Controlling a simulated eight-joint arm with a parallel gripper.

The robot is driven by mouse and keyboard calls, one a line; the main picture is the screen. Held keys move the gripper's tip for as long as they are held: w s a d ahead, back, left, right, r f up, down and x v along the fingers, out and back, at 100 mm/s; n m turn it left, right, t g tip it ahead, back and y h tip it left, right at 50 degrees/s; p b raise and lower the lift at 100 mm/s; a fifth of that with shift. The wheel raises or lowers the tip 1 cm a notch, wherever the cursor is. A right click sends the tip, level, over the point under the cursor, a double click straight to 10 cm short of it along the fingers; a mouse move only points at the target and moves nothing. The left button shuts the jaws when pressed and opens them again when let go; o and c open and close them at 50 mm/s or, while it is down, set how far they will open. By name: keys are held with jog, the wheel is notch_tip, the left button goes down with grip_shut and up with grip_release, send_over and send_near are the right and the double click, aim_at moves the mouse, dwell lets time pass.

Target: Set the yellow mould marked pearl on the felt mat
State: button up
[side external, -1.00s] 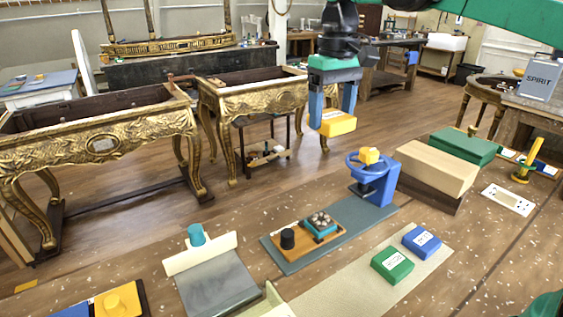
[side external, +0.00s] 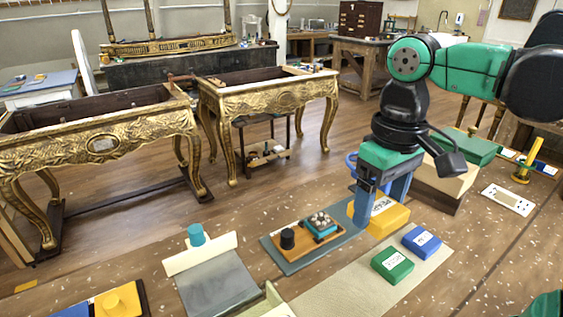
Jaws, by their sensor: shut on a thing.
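My gripper (side external: 381,204) is shut on the yellow mould (side external: 388,220), a flat block with a white label on top; the writing is too small to read. The fingers point down and grip its sides. A pale beige mat (side external: 335,295), perhaps the felt mat, lies at the front right with a green mould (side external: 392,265) and a blue mould (side external: 422,241) on it, both labelled. The yellow mould is low, behind the blue one, near the mat's far end. I cannot tell whether it touches anything. It covers part of the grey-blue mat (side external: 290,262).
A blue press (side external: 351,160) is mostly hidden behind my gripper. A wooden board (side external: 290,250) with a black knob and a teal dish lies left.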

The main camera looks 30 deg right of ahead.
aim_at(355, 295)
notch_tip(355, 295, down, 17)
dwell(0.8)
jog(key=o, duration=1.2)
jog(key=shift+o, duration=0.2)
jog(key=shift+r, duration=0.1)
notch_tip(355, 295, up, 12)
jog(key=w+d+t, duration=0.3)
jog(key=d+t, duration=0.2)
jog(key=t, duration=0.2)
jog(key=shift+w+d+r, duration=0.2)
jog(key=shift+w+r, duration=0.2)
